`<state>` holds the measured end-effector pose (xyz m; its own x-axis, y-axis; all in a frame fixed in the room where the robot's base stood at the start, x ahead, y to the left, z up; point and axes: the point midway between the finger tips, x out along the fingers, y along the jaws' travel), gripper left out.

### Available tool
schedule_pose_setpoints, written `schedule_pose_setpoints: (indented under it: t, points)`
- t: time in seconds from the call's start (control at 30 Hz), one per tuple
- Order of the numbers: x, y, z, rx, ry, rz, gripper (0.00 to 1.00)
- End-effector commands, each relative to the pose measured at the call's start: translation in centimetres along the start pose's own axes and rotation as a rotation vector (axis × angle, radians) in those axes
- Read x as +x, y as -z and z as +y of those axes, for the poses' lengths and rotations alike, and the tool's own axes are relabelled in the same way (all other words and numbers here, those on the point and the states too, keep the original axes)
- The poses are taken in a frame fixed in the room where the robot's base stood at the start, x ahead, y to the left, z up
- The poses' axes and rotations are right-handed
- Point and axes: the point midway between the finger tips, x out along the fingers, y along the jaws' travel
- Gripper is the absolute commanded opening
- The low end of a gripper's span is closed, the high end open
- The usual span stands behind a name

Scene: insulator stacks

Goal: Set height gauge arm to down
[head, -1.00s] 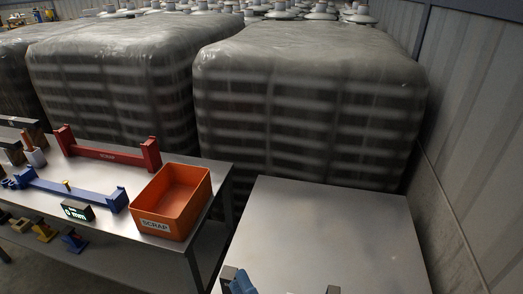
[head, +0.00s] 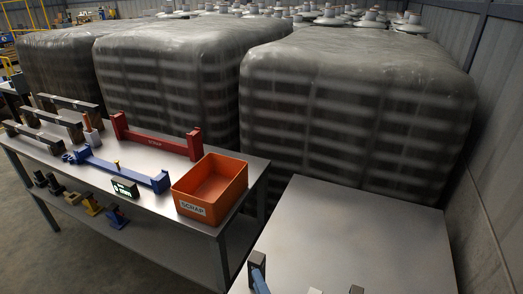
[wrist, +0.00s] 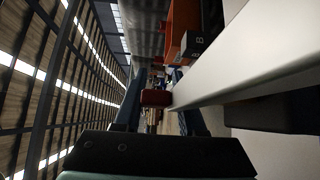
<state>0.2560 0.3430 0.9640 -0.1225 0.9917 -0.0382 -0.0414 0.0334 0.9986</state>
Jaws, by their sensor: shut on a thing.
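In the wrist view a small dark red block (wrist: 157,97) sits in front of my gripper (wrist: 160,100), between two blue finger-like parts. My gripper appears shut on it, and the dark gripper body fills the bottom of that view. A pale bar (wrist: 230,70) runs from beside the block to the upper right. In the head view a blue part with a dark top (head: 258,270) shows at the bottom edge; I cannot tell whether it belongs to the height gauge. The gauge arm's position cannot be made out.
The near grey table (head: 350,225) is mostly bare. On the left bench stand an orange SCRAP bin (head: 210,188), a red fixture (head: 155,138), a blue fixture (head: 120,170) and a small dark readout (head: 124,187). Wrapped pallets (head: 350,115) stand behind; a metal wall is at right.

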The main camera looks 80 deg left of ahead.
Motion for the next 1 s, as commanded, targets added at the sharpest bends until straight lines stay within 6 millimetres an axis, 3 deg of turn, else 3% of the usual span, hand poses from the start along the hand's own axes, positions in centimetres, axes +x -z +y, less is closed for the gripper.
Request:
schedule_pose_setpoints:
  t: [0.17,0.2,0.27,0.67,0.77,1.0]
  points:
    - [-0.1,-0.2,0.1,-0.007,-0.001,-0.005,0.00]
    - [-0.1,-0.2,0.1,-0.007,-0.001,-0.005,0.45]
    - [-0.1,-0.2,0.1,-0.006,-0.001,-0.005,0.56]
    - [-0.6,-0.1,0.0,0.000,0.000,-0.003,0.57]
    - [-2.0,-0.1,-0.1,0.000,0.001,-0.005,0.57]
    - [-7.2,-0.2,-0.1,-0.001,0.000,-0.007,0.57]
